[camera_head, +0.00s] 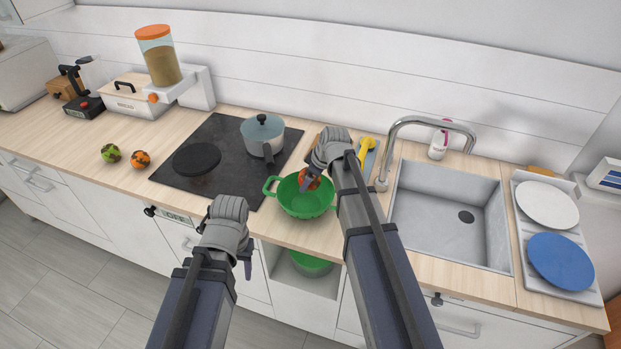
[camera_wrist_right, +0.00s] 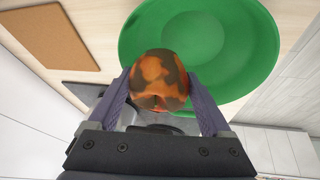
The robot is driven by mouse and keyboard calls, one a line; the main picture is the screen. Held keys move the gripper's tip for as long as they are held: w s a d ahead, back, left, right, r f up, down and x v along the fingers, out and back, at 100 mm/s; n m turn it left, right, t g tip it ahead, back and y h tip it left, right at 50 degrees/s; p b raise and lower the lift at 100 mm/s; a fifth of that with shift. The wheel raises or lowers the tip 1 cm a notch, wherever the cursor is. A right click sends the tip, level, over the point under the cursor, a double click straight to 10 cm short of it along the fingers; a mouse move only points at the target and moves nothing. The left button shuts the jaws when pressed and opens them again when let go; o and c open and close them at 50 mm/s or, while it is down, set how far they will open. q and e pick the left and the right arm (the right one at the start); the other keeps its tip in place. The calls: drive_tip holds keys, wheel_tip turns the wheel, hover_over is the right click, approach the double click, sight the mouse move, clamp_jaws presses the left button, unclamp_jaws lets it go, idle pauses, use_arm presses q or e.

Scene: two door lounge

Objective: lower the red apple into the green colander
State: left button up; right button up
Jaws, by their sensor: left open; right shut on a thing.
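The red apple (camera_head: 311,181), mottled red-orange and dark, is held between the fingers of my right gripper (camera_head: 309,179). In the right wrist view the apple (camera_wrist_right: 158,80) sits between both fingertips and overlaps the near rim of the green colander (camera_wrist_right: 245,45). My left gripper (camera_head: 226,242) is open and empty, in front of the counter edge, left of the colander.
A grey pot (camera_head: 262,132) stands on the black hob (camera_head: 225,150) behind the colander. The tap (camera_head: 388,150) and sink (camera_head: 440,215) are to the right. A green and an orange round item (camera_head: 141,159) lie at left. Another green vessel (camera_head: 311,264) sits on the shelf below.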

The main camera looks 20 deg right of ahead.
idle(0.3)
drive_tip(key=o, duration=1.3)
drive_tip(key=shift+f, duration=0.1)
drive_tip(key=p+v, duration=0.7)
drive_tip(key=v, duration=0.1)
drive_tip(key=shift+f, duration=0.1)
drive_tip(key=s+a+f+m+g+h+b, duration=0.1)
drive_tip(key=s+a+f+m, duration=0.1)
drive_tip(key=s+a, duration=0.2)
drive_tip(key=s+a+f+m+g+h+b, duration=0.1)
drive_tip(key=s+a, duration=0.4)
drive_tip(key=s, duration=0.5)
drive_tip(key=s+a+f+m+g+h+b, duration=0.1)
drive_tip(key=s+a+f+m+g+b, duration=0.1)
drive_tip(key=s+a, duration=0.3)
drive_tip(key=shift+s+a+f+m+g+h+b, duration=0.1)
drive_tip(key=shift+s+f+m+g+h+b, duration=0.1)
drive_tip(key=shift+s+f, duration=0.35)
drive_tip(key=shift+s+a+f+m+g+h+b, duration=0.1)
drive_tip(key=shift+s+a+f+b, duration=0.1)
drive_tip(key=shift+s, duration=0.7)
